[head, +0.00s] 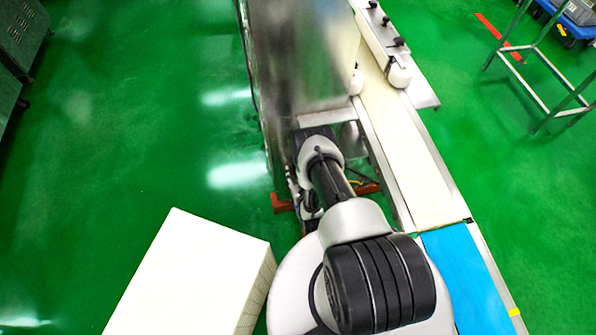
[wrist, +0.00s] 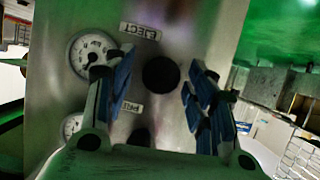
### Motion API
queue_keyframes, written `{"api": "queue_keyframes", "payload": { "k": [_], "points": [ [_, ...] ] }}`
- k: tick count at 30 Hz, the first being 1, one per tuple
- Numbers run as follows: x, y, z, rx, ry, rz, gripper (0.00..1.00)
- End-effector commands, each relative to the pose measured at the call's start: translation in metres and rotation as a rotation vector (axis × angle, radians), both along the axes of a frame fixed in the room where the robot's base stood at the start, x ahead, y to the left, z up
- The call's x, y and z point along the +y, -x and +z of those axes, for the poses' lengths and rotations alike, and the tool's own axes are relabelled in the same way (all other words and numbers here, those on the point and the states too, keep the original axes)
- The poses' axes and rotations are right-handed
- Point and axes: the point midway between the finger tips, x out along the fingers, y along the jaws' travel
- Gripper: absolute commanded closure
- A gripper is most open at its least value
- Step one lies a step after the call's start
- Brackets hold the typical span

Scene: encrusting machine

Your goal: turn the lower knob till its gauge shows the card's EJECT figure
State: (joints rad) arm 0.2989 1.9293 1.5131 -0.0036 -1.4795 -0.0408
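In the wrist view the metal panel (wrist: 200,30) appears upside down. A round black knob (wrist: 160,74) sits beside the label EJECT (wrist: 140,31) and a white dial gauge (wrist: 92,55). The gauge's needle and figures are too small to read surely. My gripper (wrist: 160,80) is open, with one blue-padded finger on each side of this knob and gaps between. A second gauge (wrist: 72,126) and a dark second knob (wrist: 140,137) show partly behind my gripper, near another label (wrist: 134,108). No card is legible. In the head view my arm hides gripper and knobs.
The metal machine (head: 300,60) stands ahead of my arm. A conveyor with a cream belt (head: 400,120) and a blue section (head: 465,275) runs along its right. A white box-like block (head: 190,270) stands at lower left. Green floor is clear at left.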

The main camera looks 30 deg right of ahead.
Motion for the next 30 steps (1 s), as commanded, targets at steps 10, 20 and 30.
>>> {"api": "queue_keyframes", "payload": {
  "k": [10, 20, 30],
  "points": [
    [-0.0001, -0.0002, 0.0000, 0.000, 0.000, 0.000, 0.72],
    [-0.0001, -0.0003, 0.0001, 0.000, 0.000, 0.000, 0.93],
    [0.0010, -0.0009, 0.0001, 0.014, 0.052, 0.001, 0.93]
  ]
}}
